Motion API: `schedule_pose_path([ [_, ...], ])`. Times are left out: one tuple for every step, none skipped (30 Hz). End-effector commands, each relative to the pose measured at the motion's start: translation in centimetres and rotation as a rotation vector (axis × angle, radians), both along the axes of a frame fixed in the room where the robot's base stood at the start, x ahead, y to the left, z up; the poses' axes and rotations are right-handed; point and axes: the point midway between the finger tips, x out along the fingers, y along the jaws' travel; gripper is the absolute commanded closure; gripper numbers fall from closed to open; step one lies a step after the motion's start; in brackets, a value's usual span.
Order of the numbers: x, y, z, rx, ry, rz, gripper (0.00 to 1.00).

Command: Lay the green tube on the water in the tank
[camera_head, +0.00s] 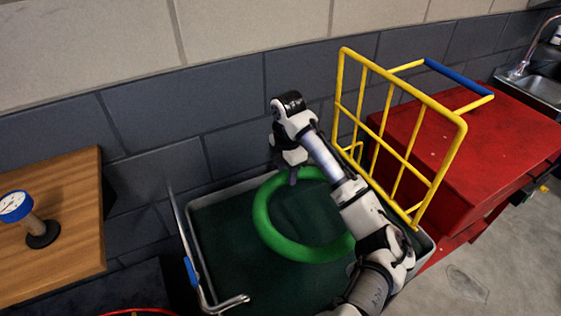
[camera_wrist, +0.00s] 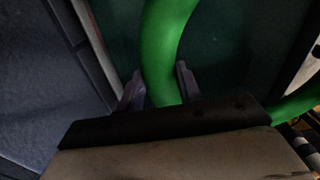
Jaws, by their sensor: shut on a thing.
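The green tube (camera_head: 267,226) is a thick ring over the tank (camera_head: 193,222), a grey-rimmed tub with dark green water (camera_head: 222,252) inside. My gripper (camera_head: 293,178) points down at the far side of the ring and is shut on the tube. In the wrist view the tube (camera_wrist: 163,50) passes between the two fingers of my gripper (camera_wrist: 161,85). The ring lies inside the tank's outline in the head view. I cannot tell whether it touches the water. My arm hides the right part of the ring.
A yellow rack (camera_head: 407,158) with a blue grip (camera_head: 458,82) stands at the tank's right, by a red cabinet (camera_head: 490,140). A wooden table (camera_head: 70,205) with a blue-topped gauge (camera_head: 15,206) is at the left. A block wall (camera_head: 235,90) runs close behind the tank.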

Motion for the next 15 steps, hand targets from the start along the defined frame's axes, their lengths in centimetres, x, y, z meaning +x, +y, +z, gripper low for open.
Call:
schedule_pose_path([
  [0.0,0.0,-0.1,0.001,0.000,0.000,0.90],
  [0.0,0.0,-0.2,0.001,0.000,-0.001,0.90],
  [0.0,0.0,-0.4,0.001,0.000,-0.001,0.90],
  [0.0,0.0,-0.6,0.002,0.001,-0.001,0.90],
  [0.0,0.0,-0.8,0.002,0.001,0.000,0.90],
  [0.0,0.0,-1.2,0.003,0.001,0.000,0.90],
  [0.0,0.0,-1.5,0.003,0.001,0.000,0.90],
  [0.0,0.0,-1.8,0.003,0.001,0.000,0.90],
  [0.0,0.1,-2.3,0.003,0.003,-0.001,0.90],
  [0.0,0.1,-2.6,0.003,0.003,-0.001,0.90],
  [0.0,0.0,-3.0,0.002,0.002,-0.001,0.90],
  [0.0,0.0,-3.4,0.001,0.003,-0.001,0.90],
  [0.0,0.0,-3.8,0.001,0.003,-0.001,0.90],
  [0.0,0.0,-4.1,0.001,0.003,-0.001,0.90],
  [0.0,0.0,-4.6,0.001,0.002,-0.001,0.90],
])
